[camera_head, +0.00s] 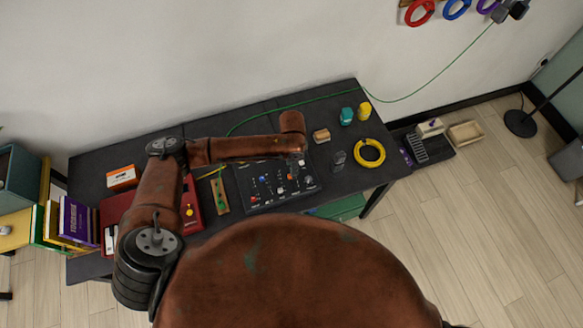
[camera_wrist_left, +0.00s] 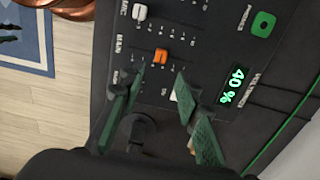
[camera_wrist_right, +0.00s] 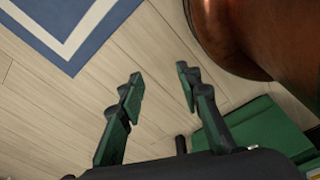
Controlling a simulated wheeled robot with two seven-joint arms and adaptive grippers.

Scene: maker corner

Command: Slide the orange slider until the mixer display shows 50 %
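The dark mixer (camera_head: 250,203) lies on the black table under my left arm. In the left wrist view the orange slider (camera_wrist_left: 161,56) stands up from its slot on the mixer panel. The mixer display (camera_wrist_left: 233,84) reads 40 % in green digits. My left gripper (camera_wrist_left: 160,75) is open, with its fingers on either side of the orange slider's line and the slider just beyond the tips. Whether a finger touches it I cannot tell. A white slider (camera_wrist_left: 139,12) stands farther up the panel. My right gripper (camera_wrist_right: 160,82) is open and empty over the floor.
A glass (camera_head: 338,161), a yellow tape ring (camera_head: 369,153) and small teal (camera_head: 346,116) and yellow (camera_head: 365,110) items stand right of the mixer. A green cable (camera_head: 300,102) runs along the table's back.

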